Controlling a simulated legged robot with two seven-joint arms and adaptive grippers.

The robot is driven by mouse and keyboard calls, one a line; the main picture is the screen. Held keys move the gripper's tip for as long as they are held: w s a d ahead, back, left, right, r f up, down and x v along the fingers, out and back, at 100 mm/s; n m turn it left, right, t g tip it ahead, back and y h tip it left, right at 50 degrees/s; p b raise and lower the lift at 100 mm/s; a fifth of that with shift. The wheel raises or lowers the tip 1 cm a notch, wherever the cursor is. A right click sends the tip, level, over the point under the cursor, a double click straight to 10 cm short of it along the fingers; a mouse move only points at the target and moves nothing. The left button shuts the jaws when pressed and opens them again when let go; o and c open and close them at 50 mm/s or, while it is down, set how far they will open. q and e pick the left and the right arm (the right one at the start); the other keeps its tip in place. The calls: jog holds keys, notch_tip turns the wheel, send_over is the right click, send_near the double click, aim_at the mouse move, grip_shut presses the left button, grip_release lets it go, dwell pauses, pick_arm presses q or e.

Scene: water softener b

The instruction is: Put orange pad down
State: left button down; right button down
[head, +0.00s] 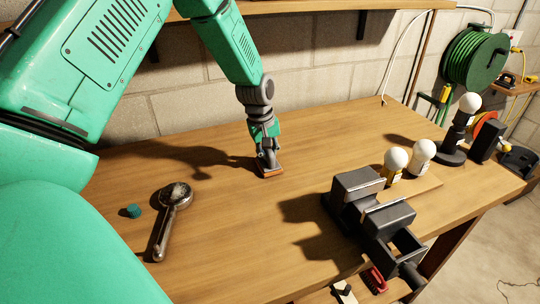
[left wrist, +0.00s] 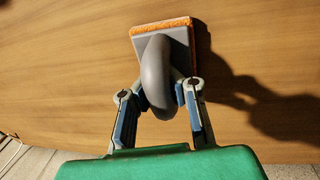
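The orange pad (head: 269,172) is a flat block with an orange underside, a grey back and a grey loop handle. It is at the wooden bench top, near the middle of the head view; whether it fully touches the wood is hard to tell. In the left wrist view the pad (left wrist: 188,34) is at the top centre, with its handle reaching toward me. My left gripper (head: 266,150) is above the pad, pointing down. In the left wrist view its fingers (left wrist: 158,93) close on the handle from both sides. My right gripper is not in view.
A shower head (head: 172,210) and a small teal cap (head: 133,211) lie at the left. A dark vise (head: 372,215) stands at the right front, with bulbs (head: 396,160) behind it. A red brush (head: 375,279) is low right. Bench around the pad is clear.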

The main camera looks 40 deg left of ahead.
aim_at(260, 161)
pick_arm(q)
jog(key=shift+a, duration=0.35)
jog(key=c, duration=1.7)
grip_release()
jog(key=shift+a+f, duration=0.2)
jog(key=shift+a, duration=0.15)
jog(key=shift+d+r, duration=0.1)
jog(key=shift+d, duration=0.3)
jog(key=shift+d+r, duration=0.1)
jog(key=shift+r, duration=0.05)
jog(key=r, duration=0.4)
jog(key=s+r, duration=0.1)
jog(key=r, duration=0.3)
jog(key=a+r, duration=0.1)
jog(key=r, duration=0.2)
jog(key=shift+s+r+p, duration=0.3)
jog(key=shift+s+r, duration=0.1)
jog(key=shift+a+f, duration=0.1)
jog(key=shift+a, duration=0.15)
